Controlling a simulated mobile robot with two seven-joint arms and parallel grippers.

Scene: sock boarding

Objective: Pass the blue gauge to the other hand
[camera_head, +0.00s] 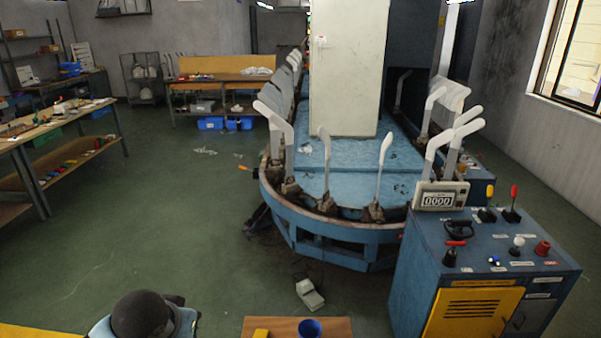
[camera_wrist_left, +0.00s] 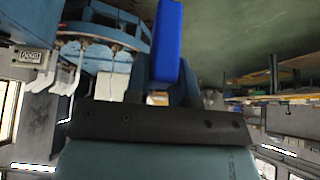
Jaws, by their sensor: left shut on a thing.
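The blue gauge (camera_wrist_left: 168,42) is a plain blue bar in the left wrist view. It sticks out from between the fingers of my left gripper (camera_wrist_left: 163,80), which is shut on it. The fingers partly hide its lower end. In the head view only part of my left arm shows at the bottom edge, and neither the gauge nor the left gripper can be made out there. My right gripper is in neither view.
Beyond stand the blue boarding machine (camera_head: 335,240) with white sock forms and a control console (camera_head: 470,265). Green floor is open at left.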

